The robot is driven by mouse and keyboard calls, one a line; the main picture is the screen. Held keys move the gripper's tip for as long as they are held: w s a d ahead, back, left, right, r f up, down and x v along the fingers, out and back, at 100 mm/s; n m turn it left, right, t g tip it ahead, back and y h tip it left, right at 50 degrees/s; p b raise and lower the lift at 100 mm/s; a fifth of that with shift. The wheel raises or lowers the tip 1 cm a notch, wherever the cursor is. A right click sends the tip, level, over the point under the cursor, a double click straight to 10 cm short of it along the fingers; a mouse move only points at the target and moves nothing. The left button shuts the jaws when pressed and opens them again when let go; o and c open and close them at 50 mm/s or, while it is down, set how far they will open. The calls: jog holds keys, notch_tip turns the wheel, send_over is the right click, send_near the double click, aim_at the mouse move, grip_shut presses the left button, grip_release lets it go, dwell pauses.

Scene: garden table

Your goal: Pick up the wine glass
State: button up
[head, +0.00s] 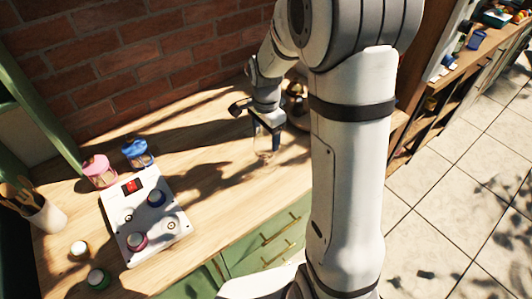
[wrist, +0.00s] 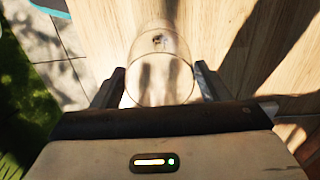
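The wine glass (wrist: 160,62) is clear and see-through; in the wrist view it lies between the two fingers of my gripper (wrist: 160,84). A narrow gap seems to show on each side between finger and glass, so the gripper looks open around it. In the head view my gripper (head: 267,126) points down over the wooden counter, and the glass (head: 265,153) shows faintly beneath it. The glass looks upright on the counter; its lower part is hard to make out.
A white device (head: 143,216) with round jars stands left on the counter (head: 222,215). Behind it are a pink-lidded jar (head: 99,170) and a blue-lidded jar (head: 137,153). A utensil pot (head: 46,217) stands far left. A dark rounded object (head: 296,97) is behind my gripper, near the brick wall (head: 130,60).

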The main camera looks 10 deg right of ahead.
jog(key=c, duration=0.9)
jog(key=shift+r, duration=0.1)
